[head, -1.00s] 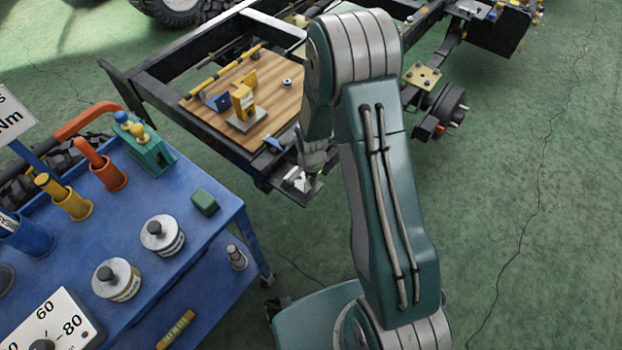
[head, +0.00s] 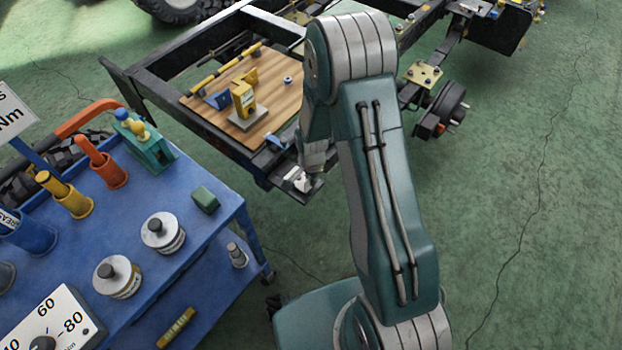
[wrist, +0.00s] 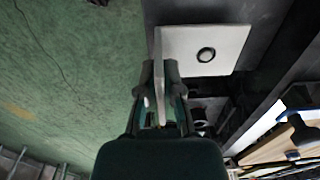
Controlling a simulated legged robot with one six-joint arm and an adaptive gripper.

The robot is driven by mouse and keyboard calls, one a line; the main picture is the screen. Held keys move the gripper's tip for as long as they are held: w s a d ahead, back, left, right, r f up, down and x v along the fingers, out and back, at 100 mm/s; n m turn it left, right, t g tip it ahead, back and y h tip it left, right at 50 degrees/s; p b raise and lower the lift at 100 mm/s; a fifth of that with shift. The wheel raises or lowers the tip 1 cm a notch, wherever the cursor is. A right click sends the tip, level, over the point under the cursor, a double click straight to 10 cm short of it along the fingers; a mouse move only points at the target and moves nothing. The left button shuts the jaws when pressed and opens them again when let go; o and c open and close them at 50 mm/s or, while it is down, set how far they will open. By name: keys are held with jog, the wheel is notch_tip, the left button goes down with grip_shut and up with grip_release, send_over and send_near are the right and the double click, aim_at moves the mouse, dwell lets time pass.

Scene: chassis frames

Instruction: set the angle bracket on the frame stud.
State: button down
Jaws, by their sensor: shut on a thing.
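The angle bracket (wrist: 228,45) is pale grey, with a flat leg that has one round hole and a thin upright leg. My gripper (wrist: 160,80) is shut on the upright leg, with a finger on each side. The hole shows a dark ring with a greyer middle; I cannot tell whether the stud stands in it. In the head view, the bracket (head: 297,181) is a small pale shape over the dark plate (head: 307,194) at the frame's near corner. My arm partly hides the fingers there. The frame stud is not clearly visible.
A wooden board (head: 208,103) on the chassis frame holds a yellow block (head: 243,97) and blue brackets. A blue tool cart (head: 225,213) with pots and cans stands at the left. Green floor is open at the right.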

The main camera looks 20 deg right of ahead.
jog(key=shift+f, duration=0.9)
dwell(0.6)
jog(key=c, duration=0.7)
grip_release()
jog(key=shift+r, duration=0.15)
jog(key=shift+r, duration=1.35)
jog(key=shift+r, duration=2.5)
